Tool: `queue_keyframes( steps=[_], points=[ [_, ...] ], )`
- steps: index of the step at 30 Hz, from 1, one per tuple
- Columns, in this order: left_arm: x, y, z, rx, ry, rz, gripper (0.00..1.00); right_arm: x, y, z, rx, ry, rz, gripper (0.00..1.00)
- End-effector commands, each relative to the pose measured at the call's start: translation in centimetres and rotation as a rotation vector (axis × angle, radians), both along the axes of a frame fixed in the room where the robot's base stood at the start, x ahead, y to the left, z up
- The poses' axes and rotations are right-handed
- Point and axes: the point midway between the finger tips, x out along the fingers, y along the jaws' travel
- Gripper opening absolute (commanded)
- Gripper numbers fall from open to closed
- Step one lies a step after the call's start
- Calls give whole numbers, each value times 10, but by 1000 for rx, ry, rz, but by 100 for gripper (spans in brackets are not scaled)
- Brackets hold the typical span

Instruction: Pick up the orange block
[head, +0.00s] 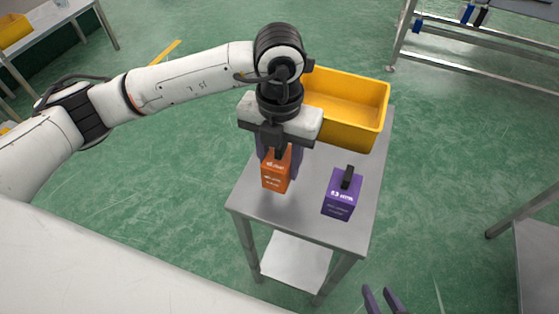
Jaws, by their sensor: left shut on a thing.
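The orange block (276,174) is at the left side of the small grey table (307,218), with white print on its faces. My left gripper (280,152) comes down over it from above and is shut on its dark top handle. I cannot tell whether the block touches the table or is slightly raised. A purple block (342,196) with a black handle stands on the table to the right. Another purple thing shows partly behind the orange block and my gripper. My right gripper (383,302) shows only as two purple fingertips at the bottom edge, apart from each other and empty.
A yellow bin (346,104) stands at the back of the table, behind the blocks. The table top between the two blocks is clear. A metal rack (480,55) stands at the upper right, and another table (50,18) with a yellow bin at the upper left.

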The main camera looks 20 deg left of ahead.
Motion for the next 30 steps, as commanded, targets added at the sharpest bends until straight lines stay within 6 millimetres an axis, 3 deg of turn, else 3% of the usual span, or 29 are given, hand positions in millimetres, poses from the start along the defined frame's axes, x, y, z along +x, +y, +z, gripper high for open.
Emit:
queue_keyframes(
  steps=[30],
  points=[
    [0, 0, 38, -1, -1, 0, 10, 0, 0, 23, 0, 1, 0, 31]
  ],
)
